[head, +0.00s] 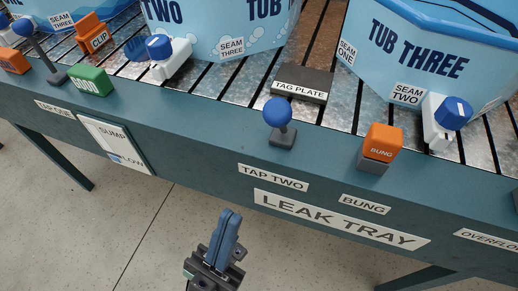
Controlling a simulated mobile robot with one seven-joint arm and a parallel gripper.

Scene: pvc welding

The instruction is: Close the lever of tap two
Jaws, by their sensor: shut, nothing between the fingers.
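The lever of tap two (278,113) has a round blue knob above a small dark grey base. It stands on the tray's front ledge, above the "TAP TWO" label (273,177). The knob hides most of its stem, so I cannot tell its exact tilt. My gripper (230,216) is at the bottom centre, in front of and below the tray's edge. Its blue fingers are shut together and empty, and it is apart from the lever.
An orange bung (382,140) on a grey block stands right of the lever. A dark tag plate (301,83) lies behind it. Tub three (420,50) and tub two (215,25) stand on the slatted top. A green "GOOD" block (91,81) is at left. Floor is clear in front.

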